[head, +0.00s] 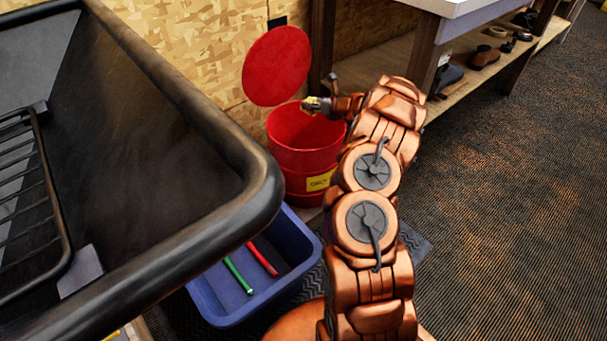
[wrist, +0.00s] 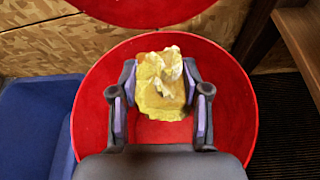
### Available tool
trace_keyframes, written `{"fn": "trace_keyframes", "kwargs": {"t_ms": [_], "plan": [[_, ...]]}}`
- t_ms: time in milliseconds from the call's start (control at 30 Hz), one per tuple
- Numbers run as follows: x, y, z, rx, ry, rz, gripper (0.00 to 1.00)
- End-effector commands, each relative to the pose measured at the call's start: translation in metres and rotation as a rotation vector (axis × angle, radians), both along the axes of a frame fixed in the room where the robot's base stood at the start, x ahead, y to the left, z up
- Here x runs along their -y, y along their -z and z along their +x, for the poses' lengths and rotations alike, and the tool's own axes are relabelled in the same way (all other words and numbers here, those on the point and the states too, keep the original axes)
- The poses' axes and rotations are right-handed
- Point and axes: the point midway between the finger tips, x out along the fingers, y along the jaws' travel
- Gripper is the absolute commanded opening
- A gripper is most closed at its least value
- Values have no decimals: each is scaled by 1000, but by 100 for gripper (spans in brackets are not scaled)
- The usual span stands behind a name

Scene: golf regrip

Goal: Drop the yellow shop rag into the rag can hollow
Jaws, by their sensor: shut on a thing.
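The yellow shop rag (wrist: 161,88) is crumpled between the two fingers of my gripper (wrist: 160,95) in the wrist view. My gripper is shut on it. In the head view the rag (head: 311,104) shows small at the tip of my gripper (head: 318,105). The red rag can (head: 300,158) stands by the wall with its round lid (head: 277,66) raised. In the wrist view the can's red rim and inner wall (wrist: 100,75) surround the rag and fingers, so the rag is over the can's opening. Its exact height against the rim is hard to tell.
A blue bin (head: 220,303) with a green grip and a red grip stands in front of the can. A large dark basin (head: 150,110) fills the left. A workbench with a low shelf (head: 480,72) stands right of the can. Open floor (head: 510,200) lies at the right.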

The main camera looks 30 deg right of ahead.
Motion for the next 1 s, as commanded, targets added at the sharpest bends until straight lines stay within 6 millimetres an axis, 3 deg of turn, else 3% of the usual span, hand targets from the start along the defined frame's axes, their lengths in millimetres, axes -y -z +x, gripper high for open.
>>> {"fn": "trace_keyframes", "kwargs": {"t_ms": [100,433,467,700,1000], "plan": [[0,12,0,0,0,0,17],[0,12,0,1,0,-1,17],[0,12,0,1,0,-1,48],[0,12,0,1,-1,0,73],[0,12,0,1,-1,0,76]]}}
